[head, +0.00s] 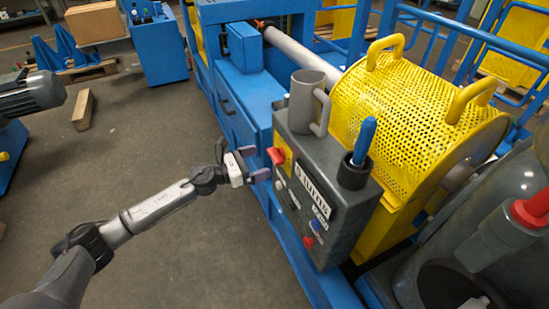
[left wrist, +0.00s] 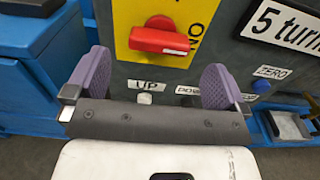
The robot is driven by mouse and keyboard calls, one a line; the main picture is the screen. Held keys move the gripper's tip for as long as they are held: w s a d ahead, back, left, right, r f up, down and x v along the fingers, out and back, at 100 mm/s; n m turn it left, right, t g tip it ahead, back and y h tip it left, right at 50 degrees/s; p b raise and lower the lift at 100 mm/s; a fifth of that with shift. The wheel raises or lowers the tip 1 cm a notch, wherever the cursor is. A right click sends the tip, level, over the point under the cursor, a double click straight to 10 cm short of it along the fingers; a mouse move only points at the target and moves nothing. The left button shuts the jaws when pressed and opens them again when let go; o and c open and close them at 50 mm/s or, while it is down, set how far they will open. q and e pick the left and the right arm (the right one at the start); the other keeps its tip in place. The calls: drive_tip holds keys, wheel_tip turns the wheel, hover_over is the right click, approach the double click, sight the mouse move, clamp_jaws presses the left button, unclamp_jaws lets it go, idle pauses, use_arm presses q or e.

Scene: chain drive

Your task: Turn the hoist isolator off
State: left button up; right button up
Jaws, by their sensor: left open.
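The hoist isolator is a red rotary handle (head: 276,156) on a yellow plate, on the left part of the grey control box (head: 330,205). In the left wrist view the red handle (left wrist: 160,38) lies roughly crosswise on its yellow plate (left wrist: 195,14), with a pale label at its right end. Dark lettering is partly visible on the plate to its right. My left gripper (head: 259,163) is open and empty just in front of the box, close to the handle. Its two purple fingers (left wrist: 155,85) are spread below the handle in the left wrist view, not around it.
A "5 turns" label (left wrist: 283,24) and small labelled buttons are on the box. A grey mug (head: 306,102) and a dark cup (head: 355,170) holding a blue-handled object stand on top. A yellow perforated guard (head: 405,105) is behind. Open floor (head: 150,150) lies left.

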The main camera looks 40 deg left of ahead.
sight(271, 157)
use_arm(q)
drive_tip(key=shift+b+x, duration=0.4)
drive_tip(key=shift+x, duration=2.6)
